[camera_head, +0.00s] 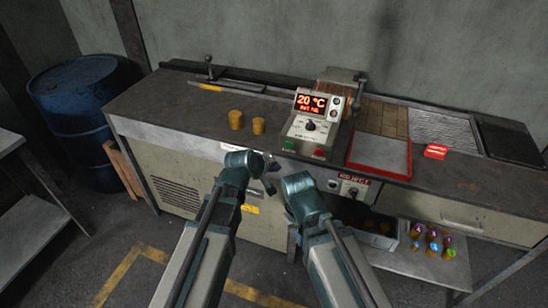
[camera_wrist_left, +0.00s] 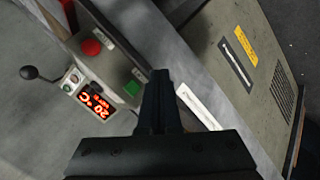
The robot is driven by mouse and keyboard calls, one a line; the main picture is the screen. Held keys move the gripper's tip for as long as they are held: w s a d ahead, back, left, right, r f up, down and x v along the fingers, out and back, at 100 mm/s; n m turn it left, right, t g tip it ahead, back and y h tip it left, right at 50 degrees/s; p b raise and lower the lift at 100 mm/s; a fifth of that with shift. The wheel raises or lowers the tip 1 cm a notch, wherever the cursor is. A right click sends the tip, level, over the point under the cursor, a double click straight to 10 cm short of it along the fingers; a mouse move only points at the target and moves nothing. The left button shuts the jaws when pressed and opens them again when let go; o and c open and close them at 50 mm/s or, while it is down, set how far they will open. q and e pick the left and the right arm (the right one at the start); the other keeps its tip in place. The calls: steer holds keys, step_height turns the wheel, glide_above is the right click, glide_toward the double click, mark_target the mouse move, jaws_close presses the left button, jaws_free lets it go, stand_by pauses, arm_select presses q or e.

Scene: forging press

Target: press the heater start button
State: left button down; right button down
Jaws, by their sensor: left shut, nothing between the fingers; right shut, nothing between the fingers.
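The heater control box (camera_head: 308,132) stands on the bench, its display lit "20 °C" in red. Its green button (camera_head: 289,144) is at the front left and a red button (camera_head: 319,153) at the front right. In the left wrist view the green button (camera_wrist_left: 132,89) lies just left of the fingertips, and the red button (camera_wrist_left: 91,47) is farther up and left. My left gripper (camera_head: 270,184) is shut and empty, in front of the bench edge and below the green button; I see no contact. My right gripper (camera_head: 293,238) is shut and lower, mostly hidden by its own arm.
Two brass-coloured cylinders (camera_head: 247,123) stand left of the box. A red-rimmed tray (camera_head: 379,154) and a red block (camera_head: 436,151) lie to its right. A blue barrel (camera_head: 81,101) stands far left. A lower shelf (camera_head: 426,265) holds colourful pieces. The bench's left top is mostly clear.

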mark_target(285, 147)
arm_select(q)
steer(key=shift+w, duration=0.1)
stand_by(0.3)
steer(key=shift+w+d, duration=0.45)
steer(key=shift+w, duration=0.95)
steer(key=shift+w+d, duration=0.45)
steer(key=shift+w, duration=0.9)
steer(key=shift+w+d, duration=0.45)
steer(key=shift+w, duration=0.95)
steer(key=shift+w+d, duration=0.15)
steer(key=shift+w, duration=0.25)
steer(key=shift+w+d, duration=0.1)
steer(key=shift+w, duration=0.3)
steer(key=shift+s+a, duration=0.25)
steer(key=shift+s, duration=0.55)
